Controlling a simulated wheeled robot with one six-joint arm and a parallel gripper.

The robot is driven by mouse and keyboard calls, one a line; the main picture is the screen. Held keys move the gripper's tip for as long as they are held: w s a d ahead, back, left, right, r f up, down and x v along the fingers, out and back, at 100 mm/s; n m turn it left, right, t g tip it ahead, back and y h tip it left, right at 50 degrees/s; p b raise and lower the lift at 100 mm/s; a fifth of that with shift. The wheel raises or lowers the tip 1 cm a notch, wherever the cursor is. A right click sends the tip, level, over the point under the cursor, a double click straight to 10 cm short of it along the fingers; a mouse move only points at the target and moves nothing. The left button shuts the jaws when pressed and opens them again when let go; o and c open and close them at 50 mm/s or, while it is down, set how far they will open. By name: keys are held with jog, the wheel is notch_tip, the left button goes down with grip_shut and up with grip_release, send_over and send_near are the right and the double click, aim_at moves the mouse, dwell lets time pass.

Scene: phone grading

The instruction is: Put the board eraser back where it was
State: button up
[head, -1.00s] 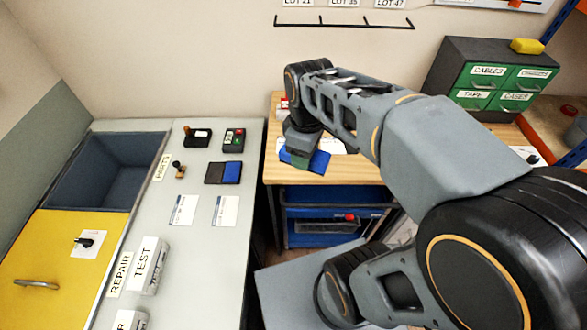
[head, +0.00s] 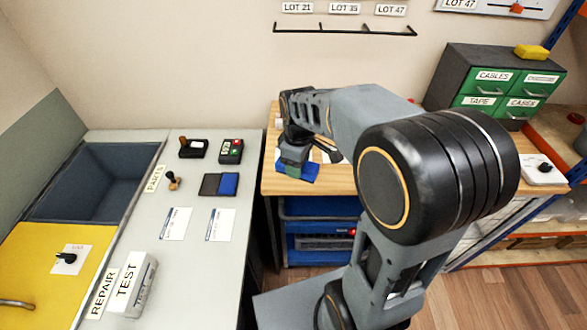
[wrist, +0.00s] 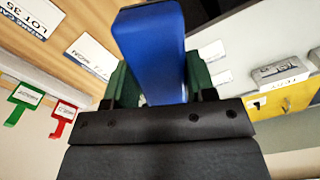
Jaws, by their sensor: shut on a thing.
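A blue block (wrist: 155,50), which looks like the board eraser, is held between the green fingertips of my gripper (wrist: 152,85) in the wrist view. My gripper is shut on it, and its far end runs past the fingers to the top edge. In the head view my gripper (head: 291,168) is over the left end of the wooden bench (head: 345,180), with the blue block (head: 311,172) showing under it. I cannot tell whether the block touches the bench top. My arm hides part of the bench.
A drawer cabinet (head: 452,80) with a yellow block (head: 531,51) on top stands at the bench's back right. A wall rail (head: 345,30) hangs above under lot labels.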

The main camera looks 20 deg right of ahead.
jog(key=w+f, duration=0.3)
jog(key=f, duration=0.1)
jog(key=w+f+p, duration=0.1)
jog(key=w+f, duration=0.1)
jog(key=shift+w+d, duration=0.35)
jog(key=shift+d, duration=0.05)
jog(key=shift+w+f, duration=0.2)
jog(key=shift+f, duration=1.55)
jog(key=shift+f, duration=0.1)
jog(key=o, duration=0.8)
